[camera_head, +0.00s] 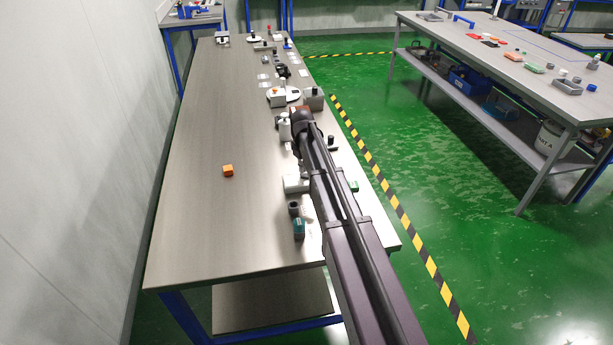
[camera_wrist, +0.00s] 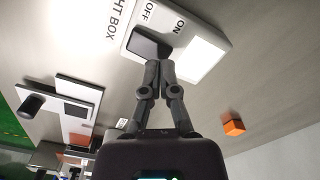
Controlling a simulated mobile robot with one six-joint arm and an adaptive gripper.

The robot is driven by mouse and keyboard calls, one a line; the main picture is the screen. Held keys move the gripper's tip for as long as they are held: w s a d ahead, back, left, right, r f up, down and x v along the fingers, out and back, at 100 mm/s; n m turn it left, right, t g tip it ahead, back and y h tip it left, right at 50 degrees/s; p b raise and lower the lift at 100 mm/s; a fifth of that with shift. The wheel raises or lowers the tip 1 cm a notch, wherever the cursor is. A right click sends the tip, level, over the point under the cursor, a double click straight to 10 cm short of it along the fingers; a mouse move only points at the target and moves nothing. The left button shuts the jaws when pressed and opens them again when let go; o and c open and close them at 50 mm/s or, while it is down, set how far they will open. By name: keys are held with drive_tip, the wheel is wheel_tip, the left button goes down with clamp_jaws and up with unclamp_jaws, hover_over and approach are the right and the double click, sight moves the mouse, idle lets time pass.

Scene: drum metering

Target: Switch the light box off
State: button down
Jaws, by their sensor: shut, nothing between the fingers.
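The light box switch (camera_wrist: 198,60) is in the wrist view at the top, a pale housing marked OFF and ON. A dark rocker (camera_wrist: 147,46) lies on its OFF side, and a bright white face is on its ON side. A label ending in "HT BOX" (camera_wrist: 118,20) stands beside it, with a bright glare at the upper left. My gripper (camera_wrist: 155,64) is shut and empty. Its fingertips are at the rocker's near edge and overlap it in the picture; I cannot tell if they touch. In the head view my arm hides much of this area.
An orange block (camera_head: 228,170) sits alone on the long table (camera_head: 200,220); it also shows in the wrist view (camera_wrist: 234,126). Several small devices line the table's right side around my arm. The table's left half is mostly clear. A second bench (camera_head: 480,50) stands across the green floor.

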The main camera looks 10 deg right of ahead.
sight(303, 175)
drive_tip(key=shift+f+b, duration=0.9)
drive_tip(key=shift+f, duration=0.05)
idle(0.8)
drive_tip(key=shift+r, duration=0.15)
drive_tip(key=shift+r+p, duration=3.4)
drive_tip(key=shift+p, duration=0.15)
drive_tip(key=s+m, duration=0.6)
drive_tip(key=s, duration=2.3)
